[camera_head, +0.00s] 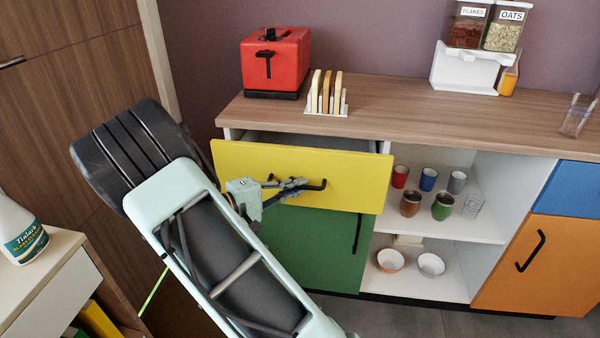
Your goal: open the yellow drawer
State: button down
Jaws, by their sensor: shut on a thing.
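The yellow drawer (350,170) is at the upper left of the low cabinet, under the wooden top. Its front stands out from the cabinet, and a dark gap shows above it, so it is partly open. Its black bar handle (315,187) runs across the middle of the front. My gripper (294,186) is at the handle and is shut on it. The left part of the handle is partly hidden by the gripper. My arm reaches up from the bottom of the picture and covers the lower left of the cabinet.
A green door (325,245) is below the drawer. Open shelves with cups and bowls (431,264) are to the right, then an orange door (540,265). A red toaster (275,62) and a toast rack (326,95) stand on top. A white bottle (20,232) stands at the left.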

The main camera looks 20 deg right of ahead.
jog(key=s+a+p, duration=0.1)
jog(key=s+a, duration=0.5)
jog(key=s, duration=0.2)
jog(key=s+a+p, duration=0.1)
jog(key=s+a, duration=0.4)
jog(key=s, duration=0.4)
jog(key=shift+s+a, duration=0.3)
jog(key=shift+a, duration=0.1)
jog(key=c, duration=2.1)
grip_release()
jog(key=v, duration=1.2)
